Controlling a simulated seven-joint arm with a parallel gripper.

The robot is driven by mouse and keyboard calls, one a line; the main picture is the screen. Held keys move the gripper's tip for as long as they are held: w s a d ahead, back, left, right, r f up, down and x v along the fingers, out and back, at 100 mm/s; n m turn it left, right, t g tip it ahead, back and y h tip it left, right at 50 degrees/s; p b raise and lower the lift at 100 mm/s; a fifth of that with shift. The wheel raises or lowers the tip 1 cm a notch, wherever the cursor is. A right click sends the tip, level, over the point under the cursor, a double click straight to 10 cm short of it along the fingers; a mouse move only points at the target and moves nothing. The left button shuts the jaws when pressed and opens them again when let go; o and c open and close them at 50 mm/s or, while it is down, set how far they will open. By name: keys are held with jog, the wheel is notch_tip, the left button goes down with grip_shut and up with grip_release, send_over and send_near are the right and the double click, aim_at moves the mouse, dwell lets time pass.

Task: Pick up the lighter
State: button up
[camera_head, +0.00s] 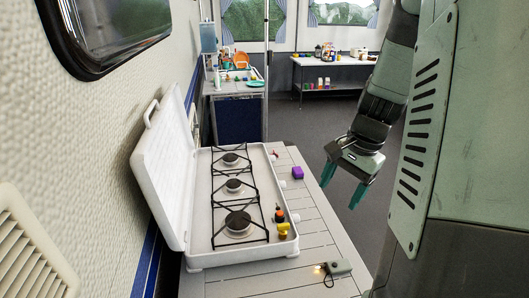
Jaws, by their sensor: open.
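I cannot tell for sure which small thing is the lighter. A small orange-and-black thing (280,214) is at the right edge of the stove, with a small yellow thing (284,231) just in front of it. A grey-green device (338,267) with a small orange glow at its left end and a dark loop lies on the slatted table's near end. My gripper (343,187) is open and empty, pointing down in the air to the right of the table, apart from all these things.
A white three-burner stove (205,246) with its lid raised on the left stands on the slatted table (315,222). A purple block (297,172) and a small red thing (275,156) are near its far right side. Laden counters (225,89) stand at the back.

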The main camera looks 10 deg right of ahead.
jog(key=s+d+f+m+y, duration=0.1)
jog(key=d+f+m, duration=0.25)
jog(key=f, duration=0.45)
jog(key=d+f+m+y, duration=0.1)
jog(key=d+f+m, duration=0.2)
jog(key=d+f, duration=0.35)
send_near(339, 264)
jog(key=shift+a+f+g+y, duration=0.15)
jog(key=shift+f+g, duration=0.05)
jog(key=shift+f, duration=0.35)
jog(key=shift+a+f+g+y, duration=0.1)
jog(key=shift+f+g+y, duration=0.1)
jog(key=shift+f, duration=0.4)
jog(key=shift+w+x, duration=0.15)
jog(key=shift+x, duration=1.35)
jog(key=shift+w+x, duration=0.2)
jog(key=shift+x, duration=1.35)
jog(key=shift+c, duration=0.3)
